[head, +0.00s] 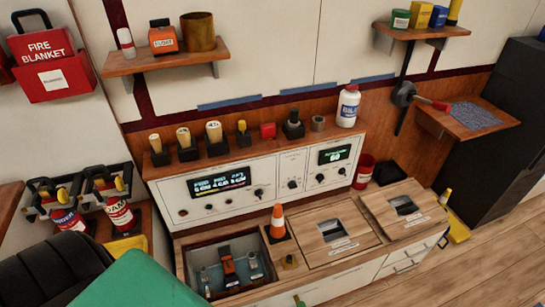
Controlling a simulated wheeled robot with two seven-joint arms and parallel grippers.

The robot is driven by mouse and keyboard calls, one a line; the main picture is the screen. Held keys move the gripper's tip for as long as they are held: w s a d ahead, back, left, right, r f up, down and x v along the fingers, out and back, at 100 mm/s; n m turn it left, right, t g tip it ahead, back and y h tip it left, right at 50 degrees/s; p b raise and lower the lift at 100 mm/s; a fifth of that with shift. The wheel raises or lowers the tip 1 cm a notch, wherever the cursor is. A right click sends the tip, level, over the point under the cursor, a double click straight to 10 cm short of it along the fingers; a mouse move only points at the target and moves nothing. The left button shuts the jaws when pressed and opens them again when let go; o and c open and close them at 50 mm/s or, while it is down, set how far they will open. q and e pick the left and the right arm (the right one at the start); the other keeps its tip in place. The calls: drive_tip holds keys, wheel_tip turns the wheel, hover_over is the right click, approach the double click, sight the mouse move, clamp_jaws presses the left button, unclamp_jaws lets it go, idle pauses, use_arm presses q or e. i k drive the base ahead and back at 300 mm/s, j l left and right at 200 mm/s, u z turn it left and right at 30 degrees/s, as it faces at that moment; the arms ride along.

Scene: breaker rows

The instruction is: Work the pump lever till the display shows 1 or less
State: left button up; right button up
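The console (280,172) carries two lit displays. The right display (334,154) seems to read 60; the left display (219,181) shows several small figures I cannot read surely. A sunken bay (205,257) in the counter holds an upright orange and black handle (228,268) between smaller metal fittings (254,265). I cannot tell which part is the pump lever. Several wooden-knobbed handles in black bases (187,151) stand on the console's top ledge. Neither of my grippers is in view.
An orange cone (278,222) stands beside the bay. Wooden lids with dark openings (332,230) cover the counter to the right. Red extinguishers (120,214) stand at left. A green shape (135,282) fills the lower left. Open floor (480,270) lies at right.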

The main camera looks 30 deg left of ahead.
sight(441, 106)
drive_tip(key=i+l, duration=0.1)
drive_tip(key=l, duration=0.35)
drive_tip(key=i+l+u, duration=0.1)
drive_tip(key=l, duration=0.35)
drive_tip(key=i+l, duration=0.15)
drive_tip(key=l, duration=0.3)
drive_tip(key=i+l+u, duration=0.2)
drive_tip(key=i, duration=0.35)
drive_tip(key=i+l+u, duration=0.2)
drive_tip(key=i+l, duration=0.3)
drive_tip(key=i+j, duration=0.15)
drive_tip(key=i+j+u, duration=0.1)
drive_tip(key=i, duration=0.3)
